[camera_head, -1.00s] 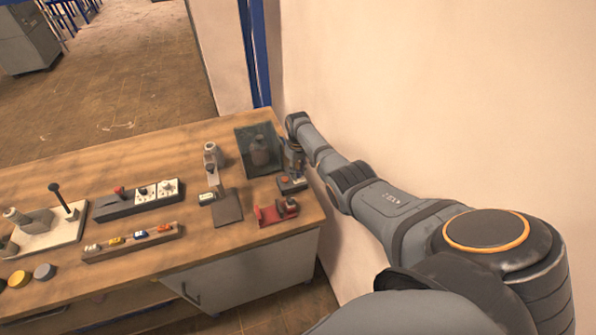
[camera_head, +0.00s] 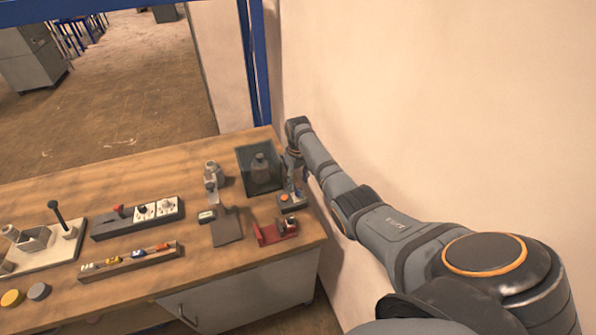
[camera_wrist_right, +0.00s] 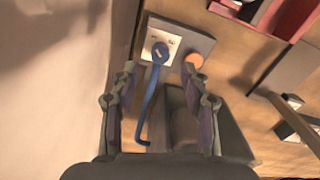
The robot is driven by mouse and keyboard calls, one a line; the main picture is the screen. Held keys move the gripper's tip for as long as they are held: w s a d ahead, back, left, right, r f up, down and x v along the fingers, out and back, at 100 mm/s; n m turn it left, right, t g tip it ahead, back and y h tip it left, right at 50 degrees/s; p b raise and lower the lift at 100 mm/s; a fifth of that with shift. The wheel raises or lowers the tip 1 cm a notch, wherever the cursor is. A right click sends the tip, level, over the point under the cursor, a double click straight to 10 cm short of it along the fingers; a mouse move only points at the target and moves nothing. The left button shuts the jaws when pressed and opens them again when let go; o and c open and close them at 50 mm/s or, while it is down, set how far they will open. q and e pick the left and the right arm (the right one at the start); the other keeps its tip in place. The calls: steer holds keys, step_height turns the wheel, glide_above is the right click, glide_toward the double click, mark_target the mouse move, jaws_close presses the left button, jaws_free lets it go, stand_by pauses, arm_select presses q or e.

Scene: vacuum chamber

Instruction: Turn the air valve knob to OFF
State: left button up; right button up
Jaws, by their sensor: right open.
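The air valve knob (camera_wrist_right: 160,50) is a small round grey knob on a white plate at one end of a grey box (camera_wrist_right: 190,38). Lettering on the plate is too small to read, and I cannot tell the knob's setting. In the head view the right gripper (camera_head: 291,179) hangs above the box, hiding the knob. My left gripper is out of view.
An orange button (camera_wrist_right: 194,60) sits on the same box. A dark glass-like case (camera_head: 258,168) with a bottle-shaped thing stands behind it, left of the gripper. A red holder (camera_head: 268,235) is in front. The wall rises close on the right.

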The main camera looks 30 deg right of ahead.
mark_target(298, 191)
step_height(298, 191, up, 7)
steer(key=shift+f, duration=0.15)
stand_by(0.5)
